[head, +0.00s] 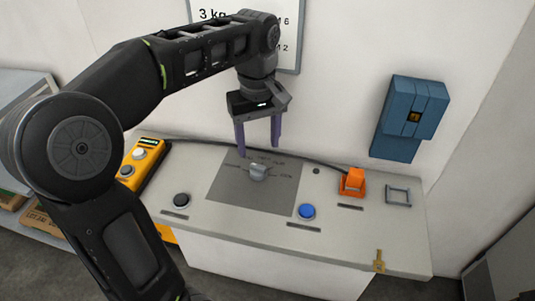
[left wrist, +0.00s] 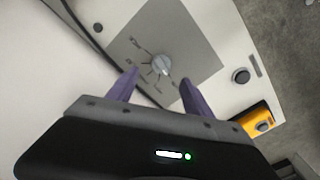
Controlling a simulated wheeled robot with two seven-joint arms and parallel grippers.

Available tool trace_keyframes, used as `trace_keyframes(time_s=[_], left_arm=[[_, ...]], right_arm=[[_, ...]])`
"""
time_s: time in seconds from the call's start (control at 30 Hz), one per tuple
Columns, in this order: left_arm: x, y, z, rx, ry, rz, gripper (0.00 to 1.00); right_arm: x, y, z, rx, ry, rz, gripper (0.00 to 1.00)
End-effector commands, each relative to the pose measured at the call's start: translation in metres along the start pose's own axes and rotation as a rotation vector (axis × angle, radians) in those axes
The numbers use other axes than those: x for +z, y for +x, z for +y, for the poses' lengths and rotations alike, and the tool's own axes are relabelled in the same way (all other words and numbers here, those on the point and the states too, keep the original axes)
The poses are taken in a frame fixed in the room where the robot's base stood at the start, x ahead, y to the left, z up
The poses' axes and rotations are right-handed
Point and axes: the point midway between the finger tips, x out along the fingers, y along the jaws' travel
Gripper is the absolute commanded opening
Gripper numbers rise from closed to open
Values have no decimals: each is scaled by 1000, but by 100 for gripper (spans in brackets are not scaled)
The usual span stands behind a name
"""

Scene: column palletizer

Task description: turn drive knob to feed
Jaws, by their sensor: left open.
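The drive knob (head: 258,172) is a light grey dial on a darker grey square plate (head: 228,190) in the console top, with small printed labels around its far side. It also shows in the left wrist view (left wrist: 161,65), beyond the fingertips and between their lines. My left gripper (head: 259,152) points down with its two purple fingers apart, just above and behind the knob, with nothing between them. Its fingers also show in the left wrist view (left wrist: 157,76). The label wording is too small to read surely. My right gripper is not in view.
The console (head: 350,240) carries a black button (head: 181,200), a blue button (head: 307,211), an orange block (head: 352,181) and a small metal frame (head: 398,196). A yellow control box (head: 150,155) stands at its left. A blue box (head: 410,117) hangs on the wall behind.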

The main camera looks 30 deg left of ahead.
Motion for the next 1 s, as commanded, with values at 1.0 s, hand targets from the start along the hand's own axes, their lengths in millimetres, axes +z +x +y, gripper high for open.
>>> trace_keyframes(time_s=[1.0], left_arm=[[0, 78, 0, 0, 0, 0, 59]], right_arm=[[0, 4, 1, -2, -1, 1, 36]])
